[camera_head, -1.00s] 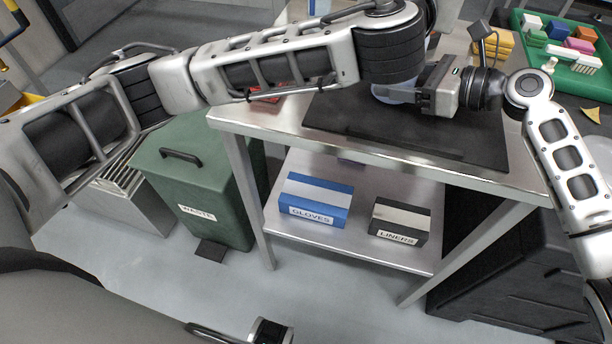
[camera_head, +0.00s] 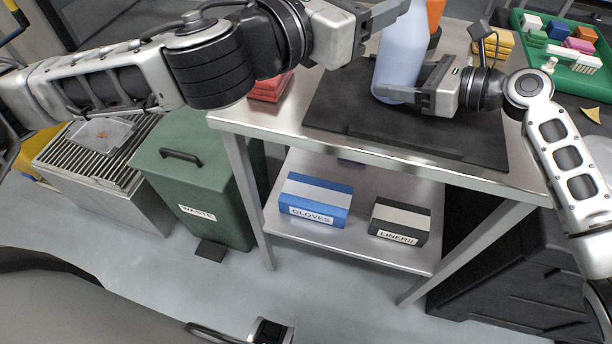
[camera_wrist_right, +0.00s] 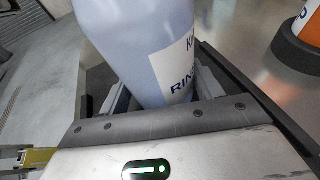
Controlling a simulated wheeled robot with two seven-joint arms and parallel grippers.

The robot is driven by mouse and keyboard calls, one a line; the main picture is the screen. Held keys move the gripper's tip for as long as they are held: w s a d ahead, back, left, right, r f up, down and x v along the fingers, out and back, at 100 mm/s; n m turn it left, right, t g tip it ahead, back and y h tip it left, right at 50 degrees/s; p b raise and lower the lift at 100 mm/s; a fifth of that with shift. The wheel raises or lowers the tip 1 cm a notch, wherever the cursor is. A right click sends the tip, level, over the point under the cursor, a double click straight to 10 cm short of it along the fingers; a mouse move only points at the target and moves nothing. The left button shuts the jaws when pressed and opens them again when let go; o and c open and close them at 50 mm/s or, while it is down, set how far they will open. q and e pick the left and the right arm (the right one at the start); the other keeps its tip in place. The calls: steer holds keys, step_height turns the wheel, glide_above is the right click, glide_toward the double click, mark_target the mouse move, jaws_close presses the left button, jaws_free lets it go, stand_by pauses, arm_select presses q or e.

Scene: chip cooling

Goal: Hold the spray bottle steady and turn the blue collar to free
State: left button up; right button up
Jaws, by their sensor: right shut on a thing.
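The pale blue spray bottle (camera_head: 397,62) stands upright on the dark mat of the steel table. The top of the frame cuts off its upper part, so the blue collar is hidden. My right gripper (camera_head: 396,93) is shut around the bottle's lower body from the right. In the right wrist view the bottle (camera_wrist_right: 140,35) with its white label sits between the fingers (camera_wrist_right: 150,92). My left gripper (camera_head: 388,14) reaches in from the left at the bottle's upper part. Its fingertips are partly cut off, and I cannot tell whether they touch the bottle.
The dark mat (camera_head: 330,112) covers much of the table. An orange object (camera_head: 435,14) with a dark base stands behind the bottle. Red items (camera_head: 270,87) lie at the left edge. A green tray (camera_head: 590,72) with blocks is at right. A green waste bin (camera_head: 200,180) stands left of the table.

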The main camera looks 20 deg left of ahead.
arm_select(q)
steer(key=s+d+f+n+g+h, duration=0.2)
steer(key=s+d+f+n, duration=0.15)
steer(key=n, duration=0.75)
steer(key=s+d+f+n+g+h, duration=0.3)
steer(key=s+d+n, duration=0.15)
steer(key=n, duration=0.65)
steer(key=a+f+n+t+y, duration=0.1)
steer(key=a+f+n+y, duration=0.1)
steer(key=f+n, duration=0.3)
steer(key=s+a+f+n+t+y, duration=0.1)
steer(key=a+f+n, duration=0.4)
steer(key=n, duration=0.8)
steer(key=a+f+n+t+y, duration=0.1)
steer(key=a+f+n+y, duration=0.3)
steer(key=f+n, duration=0.3)
steer(key=shift+s+a+f+n, duration=0.25)
steer(key=shift+s+n, duration=0.15)
steer(key=shift+n, duration=0.8)
